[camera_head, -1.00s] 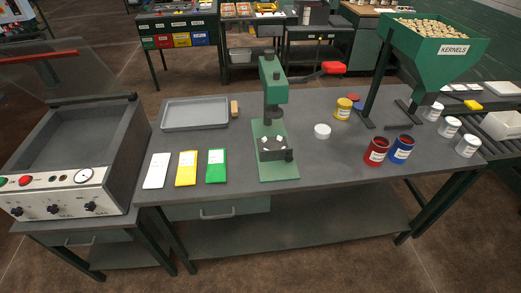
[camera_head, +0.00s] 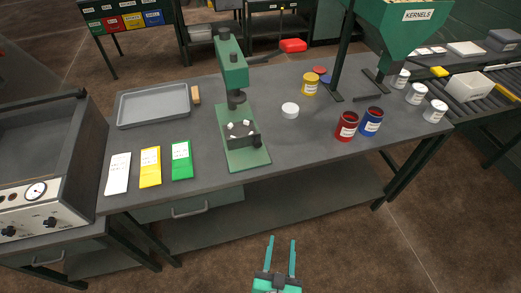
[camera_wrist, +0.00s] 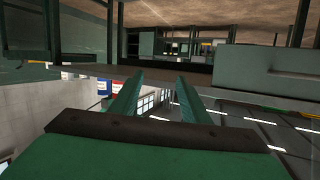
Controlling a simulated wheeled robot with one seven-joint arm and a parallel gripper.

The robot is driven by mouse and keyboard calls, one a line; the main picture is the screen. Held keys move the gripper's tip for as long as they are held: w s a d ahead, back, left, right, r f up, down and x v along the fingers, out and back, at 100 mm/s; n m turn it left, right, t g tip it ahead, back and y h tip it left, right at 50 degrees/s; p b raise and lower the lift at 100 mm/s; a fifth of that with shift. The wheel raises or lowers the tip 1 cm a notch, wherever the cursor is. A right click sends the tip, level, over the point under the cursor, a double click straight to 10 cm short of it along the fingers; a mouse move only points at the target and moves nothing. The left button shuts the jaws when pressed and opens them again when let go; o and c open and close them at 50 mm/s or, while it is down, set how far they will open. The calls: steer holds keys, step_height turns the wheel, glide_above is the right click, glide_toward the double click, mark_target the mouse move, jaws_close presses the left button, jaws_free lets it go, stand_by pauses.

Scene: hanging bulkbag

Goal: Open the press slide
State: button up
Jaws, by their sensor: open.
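The green press (camera_head: 232,90) stands upright on the grey workbench (camera_head: 310,160) in the head view. At its base is a dark round slide plate (camera_head: 240,130) with small pale pieces on it and a dark knob (camera_head: 257,141) at its right front. The press lever has a red handle (camera_head: 292,45) reaching right. My gripper (camera_head: 282,240) is in front of the bench, well short of the press, with two parallel teal fingers apart and nothing between them. In the wrist view my gripper (camera_wrist: 155,85) also shows open and empty; the press cannot be made out there.
A grey tray (camera_head: 153,104) and white, yellow and green packets (camera_head: 150,167) lie left of the press. A white lid (camera_head: 290,110), a red can (camera_head: 346,126) and a blue can (camera_head: 371,121) stand right. The kernel hopper (camera_head: 400,25) rises behind. Floor before the bench is clear.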

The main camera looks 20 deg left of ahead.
steer(key=w+a+r+n+y, duration=0.2)
steer(key=w+a+r+y, duration=0.15)
steer(key=w, duration=0.65)
steer(key=n+y, duration=0.4)
glide_toward(258, 145)
steer(key=x, duration=0.8)
steer(key=shift+d, duration=0.1)
steer(key=shift+c, duration=0.3)
